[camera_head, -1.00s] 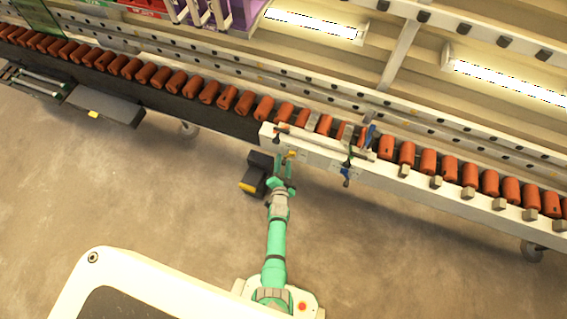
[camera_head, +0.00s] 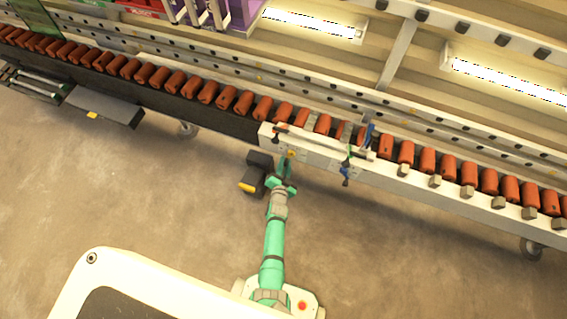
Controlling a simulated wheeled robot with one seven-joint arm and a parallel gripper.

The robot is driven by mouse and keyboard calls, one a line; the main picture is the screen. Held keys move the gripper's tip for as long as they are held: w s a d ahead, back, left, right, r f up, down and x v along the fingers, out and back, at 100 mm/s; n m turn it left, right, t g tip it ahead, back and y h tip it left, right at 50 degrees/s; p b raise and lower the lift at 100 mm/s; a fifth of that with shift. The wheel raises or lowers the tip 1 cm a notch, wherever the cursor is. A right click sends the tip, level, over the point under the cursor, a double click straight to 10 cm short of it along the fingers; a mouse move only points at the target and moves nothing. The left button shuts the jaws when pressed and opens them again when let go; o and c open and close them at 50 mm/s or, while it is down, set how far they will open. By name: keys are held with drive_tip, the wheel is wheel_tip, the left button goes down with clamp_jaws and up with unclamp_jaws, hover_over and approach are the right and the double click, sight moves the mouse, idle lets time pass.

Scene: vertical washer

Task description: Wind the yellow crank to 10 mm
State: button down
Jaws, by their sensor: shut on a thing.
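The yellow crank (camera_head: 291,153) shows as a small yellow spot on the near side of the white rail block, at the middle of the conveyor. My green gripper (camera_head: 285,168) reaches up to it from below, at the end of my arm. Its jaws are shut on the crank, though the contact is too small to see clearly. The crank's handle is mostly hidden by the gripper. No millimetre scale or reading can be made out.
A dark box with a yellow stripe (camera_head: 257,174) is close to the left of my gripper. The conveyor with orange cylinders (camera_head: 227,98) runs behind. The floor in front is clear.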

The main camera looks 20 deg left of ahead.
drive_tip(key=shift+d+r+n+g+h, duration=0.15)
drive_tip(key=shift+d+n+h, duration=0.95)
drive_tip(key=shift+n, duration=0.5)
drive_tip(key=shift+d+r+n+g+h, duration=0.1)
drive_tip(key=shift+d+n+g+h, duration=0.05)
drive_tip(key=shift+d+n+h, duration=1.2)
drive_tip(key=shift+s+a+n, duration=0.1)
drive_tip(key=shift+a+n, duration=0.25)
drive_tip(key=c, duration=1.6)
unclamp_jaws()
drive_tip(key=shift+v, duration=5.45)
drive_tip(key=shift+d, duration=0.1)
